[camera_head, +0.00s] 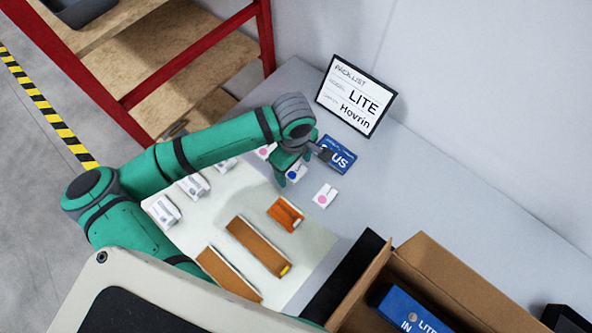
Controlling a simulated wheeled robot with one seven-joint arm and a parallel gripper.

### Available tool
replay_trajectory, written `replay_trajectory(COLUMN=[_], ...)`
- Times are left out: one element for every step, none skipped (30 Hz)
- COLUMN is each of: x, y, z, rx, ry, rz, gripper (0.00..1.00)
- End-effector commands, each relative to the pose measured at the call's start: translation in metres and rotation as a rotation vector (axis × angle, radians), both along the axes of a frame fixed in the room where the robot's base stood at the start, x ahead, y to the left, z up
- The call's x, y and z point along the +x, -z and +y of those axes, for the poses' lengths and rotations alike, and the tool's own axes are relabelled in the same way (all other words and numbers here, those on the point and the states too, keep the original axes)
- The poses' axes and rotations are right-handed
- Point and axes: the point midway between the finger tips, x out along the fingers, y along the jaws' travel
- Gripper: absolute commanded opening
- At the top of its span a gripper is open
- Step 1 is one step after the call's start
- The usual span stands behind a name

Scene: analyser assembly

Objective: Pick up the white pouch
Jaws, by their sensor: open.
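Several small white pouch-like packets lie near my gripper (298,167). One white packet with a blue dot (295,174) lies under the gripper and is partly hidden by it. A white packet with a pink dot (325,196) lies in full view on the grey table, to the lower right. Another pink-dotted white packet (265,151) is partly hidden behind the arm. My gripper is open, its fingers pointing down by the blue-dotted packet. I see no packet held, and cannot tell the gripper's exact height above it.
White devices (162,210) and orange-brown boards (258,247) lie on a pale mat (312,244). An open cardboard box (440,262) holds a blue box.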

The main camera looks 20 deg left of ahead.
Motion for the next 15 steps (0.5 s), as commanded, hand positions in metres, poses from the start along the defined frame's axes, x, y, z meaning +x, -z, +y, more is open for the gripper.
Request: replay_trajectory(x=[0.0001, 0.0001, 0.0002, 0.0002, 0.0002, 0.0002, 0.0002, 0.0003, 0.0002, 0.0001, 0.0001, 0.0, 0.0, 0.0001, 0.0003], y=[0.0009, 0.0011, 0.0011, 0.001, 0.0009, 0.0009, 0.0009, 0.0008, 0.0008, 0.0008, 0.0008, 0.0008, 0.0008, 0.0008, 0.0007], z=[-0.0003, -0.0003, -0.0002, -0.0002, -0.0002, -0.0002, -0.0002, -0.0002, 0.0, 0.0003, 0.0005, 0.0006, 0.0006, 0.0005, -0.0001], rx=[0.0, 0.0, 0.001, 0.001, 0.001, 0.001, 0.001, 0.001, 0.001, 0.0, 0.0, 0.0, 0.0, 0.0, 0.0], ry=[0.001, 0.001, 0.001, 0.001, 0.001, 0.001, 0.001, 0.001, 0.0, 0.0, -0.001, -0.001, -0.001, -0.001, 0.001], rz=[0.0, 0.0, 0.0, 0.0, 0.0, 0.0, 0.0, 0.0, 0.0, 0.0, 0.0, 0.0, 0.0, 0.0, 0.0], gripper=[0.73, 0.73, 0.73, 0.73, 0.73, 0.73, 0.73, 0.66, 0.57, 0.5, 0.42, 0.33, 0.3, 0.3, 0.3])
